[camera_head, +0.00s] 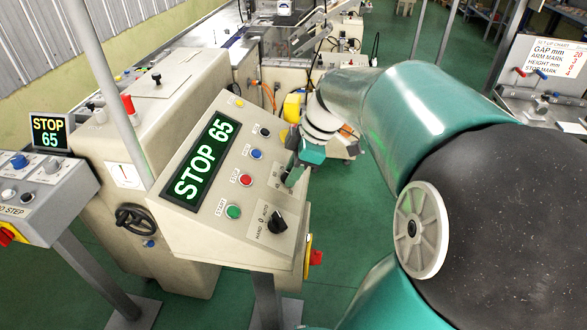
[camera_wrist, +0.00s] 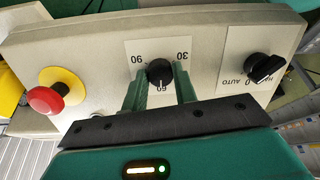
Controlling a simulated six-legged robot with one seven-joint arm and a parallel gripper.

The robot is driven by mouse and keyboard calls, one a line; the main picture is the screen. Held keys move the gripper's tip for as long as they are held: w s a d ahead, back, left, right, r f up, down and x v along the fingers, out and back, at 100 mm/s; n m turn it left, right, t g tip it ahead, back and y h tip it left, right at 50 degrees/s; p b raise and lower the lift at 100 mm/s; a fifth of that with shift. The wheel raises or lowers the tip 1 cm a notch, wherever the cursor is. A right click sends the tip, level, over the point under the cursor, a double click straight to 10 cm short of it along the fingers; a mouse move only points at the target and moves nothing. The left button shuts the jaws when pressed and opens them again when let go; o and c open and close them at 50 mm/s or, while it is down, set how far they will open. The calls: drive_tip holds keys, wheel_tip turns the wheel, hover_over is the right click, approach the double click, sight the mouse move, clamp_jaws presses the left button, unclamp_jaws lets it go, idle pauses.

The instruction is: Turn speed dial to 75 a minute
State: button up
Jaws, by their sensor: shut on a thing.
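The speed dial (camera_wrist: 160,73) is a small black knob on a pale plate marked 30, 60 and 90, upside down in the wrist view. My gripper (camera_wrist: 161,90) has its two green fingers on either side of the knob, shut on it. In the head view my gripper (camera_head: 288,177) is at the right side of the sloped control panel (camera_head: 222,242) and hides the dial. The panel's display (camera_head: 202,160) reads STOP 65 in green. The exact direction of the dial's pointer is hard to tell.
A black HAND 0 AUTO switch (camera_head: 276,222) is close to the dial, as are green (camera_head: 233,211) and red (camera_head: 246,180) buttons. A red emergency stop (camera_wrist: 45,100) on yellow stands to the dial's left in the wrist view. A second display (camera_head: 49,132) also reads STOP 65.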

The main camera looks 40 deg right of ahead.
drive_tip(key=m, duration=0.5)
drive_tip(key=shift+d+m+y, duration=0.1)
drive_tip(key=shift+m+y, duration=0.2)
drive_tip(key=m, duration=0.5)
drive_tip(key=shift+m, duration=0.4)
drive_tip(key=o, duration=1)
drive_tip(key=v, duration=1.4)
drive_tip(key=shift+s+d+f, duration=0.1)
drive_tip(key=shift+d+f, duration=0.05)
drive_tip(key=shift+d, duration=0.05)
